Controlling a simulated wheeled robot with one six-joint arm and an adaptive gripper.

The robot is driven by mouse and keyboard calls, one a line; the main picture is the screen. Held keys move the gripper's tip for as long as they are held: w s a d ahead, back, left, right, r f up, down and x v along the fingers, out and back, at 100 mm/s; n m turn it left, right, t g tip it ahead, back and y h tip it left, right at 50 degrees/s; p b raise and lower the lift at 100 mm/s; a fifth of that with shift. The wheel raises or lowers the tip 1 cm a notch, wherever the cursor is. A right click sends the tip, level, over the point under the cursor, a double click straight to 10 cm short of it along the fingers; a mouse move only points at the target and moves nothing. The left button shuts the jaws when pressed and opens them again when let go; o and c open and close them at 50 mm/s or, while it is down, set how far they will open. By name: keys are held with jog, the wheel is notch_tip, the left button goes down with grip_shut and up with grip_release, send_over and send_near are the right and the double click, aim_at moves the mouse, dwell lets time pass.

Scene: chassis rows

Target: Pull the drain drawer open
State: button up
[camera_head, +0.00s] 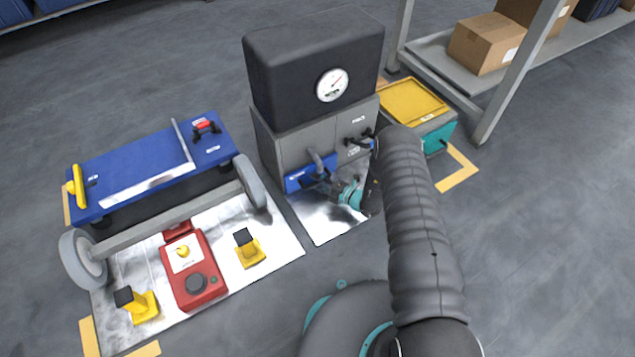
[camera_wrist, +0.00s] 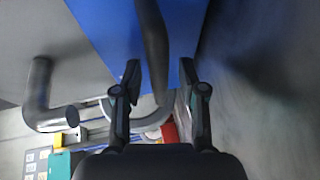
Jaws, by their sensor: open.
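The blue drawer (camera_head: 297,183) is low on the front of the grey cabinet (camera_head: 290,150). My gripper (camera_head: 330,185) is at its front and covers part of it. The blue drawer front (camera_wrist: 105,35) also fills the upper middle of the wrist view. A dark bar handle (camera_wrist: 153,45) runs across it. My gripper is open in the wrist view (camera_wrist: 160,78), with one finger on each side of the bar. I cannot tell whether either finger touches it. How far the drawer stands out is unclear.
A grey bent pipe (camera_wrist: 38,95) juts out beside the drawer. A blue trolley (camera_head: 150,165) stands left, over a pale mat with a red box (camera_head: 195,270) and yellow blocks. A yellow-lidded teal bin (camera_head: 437,138) stands right of the cabinet. Open floor lies in front.

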grip_shut()
jog(key=s+d, duration=0.2)
jog(key=s, duration=0.1)
jog(key=s+d, duration=0.2)
jog(key=s, duration=0.2)
jog(key=s+d, duration=0.3)
jog(key=shift+s+d+p, duration=0.1)
jog(key=shift+s+p, duration=0.25)
jog(key=shift+s, duration=0.05)
grip_release()
jog(key=v, duration=1.2)
